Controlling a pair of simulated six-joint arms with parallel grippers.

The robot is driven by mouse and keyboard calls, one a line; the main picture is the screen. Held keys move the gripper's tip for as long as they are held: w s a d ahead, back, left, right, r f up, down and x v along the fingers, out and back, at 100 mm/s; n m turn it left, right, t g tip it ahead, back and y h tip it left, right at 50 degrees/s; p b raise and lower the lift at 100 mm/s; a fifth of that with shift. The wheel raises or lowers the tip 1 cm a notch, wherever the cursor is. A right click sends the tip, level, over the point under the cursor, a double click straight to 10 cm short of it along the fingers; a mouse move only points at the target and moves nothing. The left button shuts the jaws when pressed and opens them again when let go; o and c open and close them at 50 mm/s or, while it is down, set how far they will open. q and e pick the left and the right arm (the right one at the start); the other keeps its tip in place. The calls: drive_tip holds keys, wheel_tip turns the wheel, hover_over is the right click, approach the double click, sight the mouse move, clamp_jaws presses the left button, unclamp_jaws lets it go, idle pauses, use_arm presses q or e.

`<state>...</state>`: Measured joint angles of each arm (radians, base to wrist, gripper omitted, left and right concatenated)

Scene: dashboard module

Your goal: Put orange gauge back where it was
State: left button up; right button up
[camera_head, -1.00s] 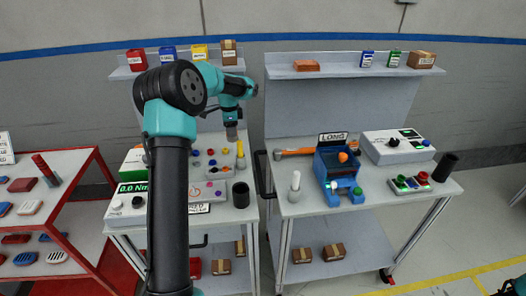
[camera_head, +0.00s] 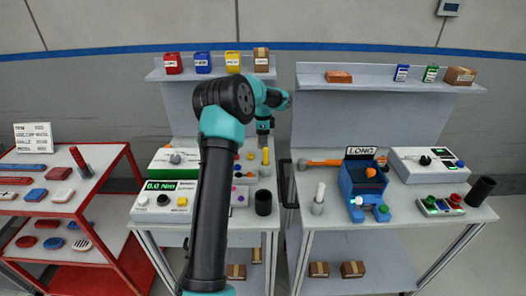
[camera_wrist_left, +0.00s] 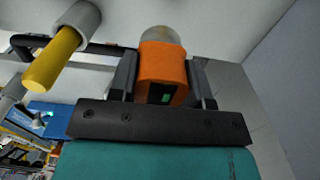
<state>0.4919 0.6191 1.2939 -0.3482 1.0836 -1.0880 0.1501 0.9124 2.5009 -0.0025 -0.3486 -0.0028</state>
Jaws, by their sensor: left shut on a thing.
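The orange gauge (camera_wrist_left: 165,66), a block with a small green display, sits between the two fingers of my left gripper (camera_wrist_left: 160,84) in the left wrist view. The gripper is shut on it. A pale rounded end shows just beyond the gauge. In the head view my left gripper (camera_head: 264,138) is over the back right of the left table, and I cannot make out the gauge there. My right gripper is not in view.
A yellow-handled piece in a grey holder (camera_wrist_left: 78,20) is close to the gripper's left. A black cup (camera_head: 263,203) stands at the left table's front right. The right table holds an orange-handled tool (camera_head: 322,162) and a blue "LONG" fixture (camera_head: 352,190). A red rack (camera_head: 100,205) stands left.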

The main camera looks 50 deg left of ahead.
use_arm(q)
drive_tip(key=shift+f, duration=0.6)
drive_tip(key=shift+f, duration=2.5)
drive_tip(key=shift+f, duration=0.1)
drive_tip(key=o, duration=1.1)
drive_tip(key=shift+c, duration=0.2)
wheel_tip(320, 180, up, 12)
drive_tip(key=shift+r, duration=0.15)
